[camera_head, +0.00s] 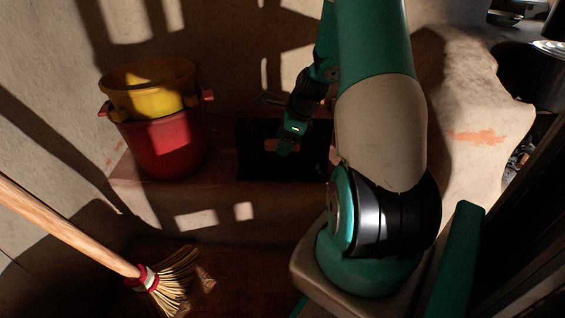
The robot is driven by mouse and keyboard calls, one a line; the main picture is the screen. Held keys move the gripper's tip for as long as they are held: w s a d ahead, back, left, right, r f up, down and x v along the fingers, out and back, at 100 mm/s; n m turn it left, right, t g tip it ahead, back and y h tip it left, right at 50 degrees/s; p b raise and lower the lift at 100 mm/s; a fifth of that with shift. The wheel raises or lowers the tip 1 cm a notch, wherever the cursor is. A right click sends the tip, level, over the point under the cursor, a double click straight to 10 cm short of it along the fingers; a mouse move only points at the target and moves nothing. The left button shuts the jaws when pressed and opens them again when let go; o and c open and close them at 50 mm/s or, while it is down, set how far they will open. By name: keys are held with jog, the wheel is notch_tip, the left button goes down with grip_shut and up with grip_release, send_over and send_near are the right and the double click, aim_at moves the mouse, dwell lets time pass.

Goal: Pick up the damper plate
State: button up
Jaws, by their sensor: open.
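A dark, nearly black rectangular plate (252,165), which looks like the damper plate, stands upright against the mud wall on the low ledge. A small brownish piece, perhaps its handle (270,145), shows near its middle. My gripper (284,150) is in front of the plate, close to this brownish piece. Its jaws are open, and I see nothing held in them. The fingertips are small and dark in shadow, so I cannot tell whether they touch the plate.
A yellow bucket (150,88) sits in a red bucket (165,145) on the ledge at left. A broom (100,242) slants across the lower left. A pale mud hearth wall (480,110) rises at right, with dark pots (535,75) beyond.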

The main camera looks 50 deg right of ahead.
jog(key=b+x, duration=0.1)
jog(key=x, duration=0.2)
jog(key=shift+r, duration=0.1)
jog(key=shift+c, duration=0.3)
grip_shut()
